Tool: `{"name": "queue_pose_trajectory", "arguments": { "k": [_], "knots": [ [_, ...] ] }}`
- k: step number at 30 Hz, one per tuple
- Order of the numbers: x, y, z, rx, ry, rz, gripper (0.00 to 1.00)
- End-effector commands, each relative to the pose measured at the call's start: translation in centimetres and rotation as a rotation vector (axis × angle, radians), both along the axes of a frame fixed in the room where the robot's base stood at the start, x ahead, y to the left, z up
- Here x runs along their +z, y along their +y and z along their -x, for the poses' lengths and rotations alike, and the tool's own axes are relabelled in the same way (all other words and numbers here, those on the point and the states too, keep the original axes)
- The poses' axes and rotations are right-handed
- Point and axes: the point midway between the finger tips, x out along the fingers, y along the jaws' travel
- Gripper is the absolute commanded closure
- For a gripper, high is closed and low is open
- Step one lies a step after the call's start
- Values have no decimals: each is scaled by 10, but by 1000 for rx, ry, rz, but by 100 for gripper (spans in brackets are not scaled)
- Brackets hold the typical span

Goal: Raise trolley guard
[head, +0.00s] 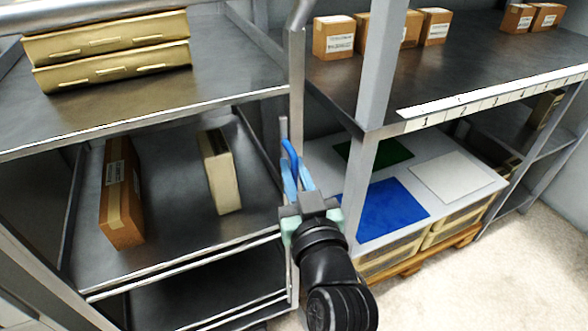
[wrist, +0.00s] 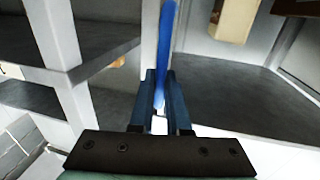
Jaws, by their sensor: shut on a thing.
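The trolley (head: 240,95) is a grey metal frame with stacked shelves on the left of the head view. A slim blue bar (head: 289,148) stands nearly upright by its right corner post; it seems to be the guard or its handle. The blue bar also shows in the wrist view (wrist: 167,38), running up from between the fingers. My gripper (head: 297,172), with light blue fingers, is shut on the blue bar beside the post. Its fingers also show in the wrist view (wrist: 160,80). The bar's lower end is hidden by my gripper.
Two tan cartons (head: 110,50) lie on the trolley's top shelf, and a brown box (head: 122,195) and a tan box (head: 220,170) stand below. A rack post (head: 360,165) rises close right of my gripper. A blue sheet (head: 385,210) lies beyond it. Floor is clear at right.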

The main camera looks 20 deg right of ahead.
Motion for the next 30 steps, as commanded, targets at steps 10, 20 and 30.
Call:
{"name": "queue_pose_trajectory", "arguments": {
  "k": [10,20,30],
  "knots": [
    [0,0,0,-1,1,0,100],
    [0,0,0,-1,1,0,100],
    [20,0,0,-1,-1,1,100]
  ]
}}
